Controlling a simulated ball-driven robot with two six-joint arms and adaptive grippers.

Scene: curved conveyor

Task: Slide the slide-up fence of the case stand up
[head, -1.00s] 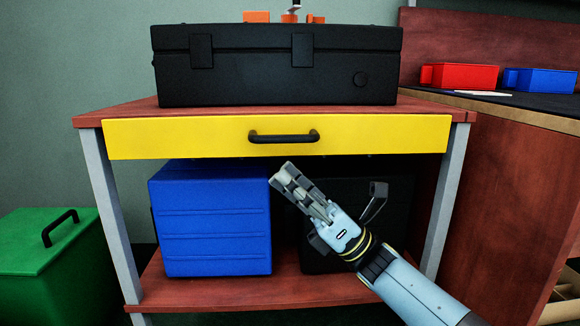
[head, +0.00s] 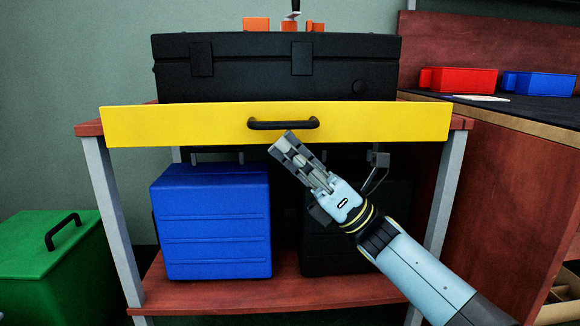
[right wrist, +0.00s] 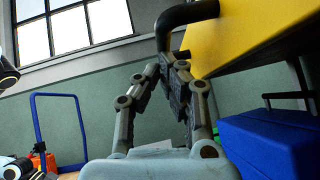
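The slide-up fence is a yellow panel (head: 180,126) with a black bar handle (head: 262,125), across the front of the case stand. It stands level, its upper edge in front of the black case's base. The handle also shows at the top of the right wrist view (right wrist: 185,15), with the yellow panel (right wrist: 235,35) right of it. My right gripper (head: 289,139) points up and left, its fingertips right under the handle's middle, seemingly touching it. In the right wrist view its fingers (right wrist: 170,64) come together at the handle bar. My left gripper is out of view.
A black case (head: 276,75) stands on top of the stand. Below are a blue case (head: 212,220) and a dark one. A green box (head: 45,260) is at the left. At the right, a bench (head: 505,200) bears red and blue bins.

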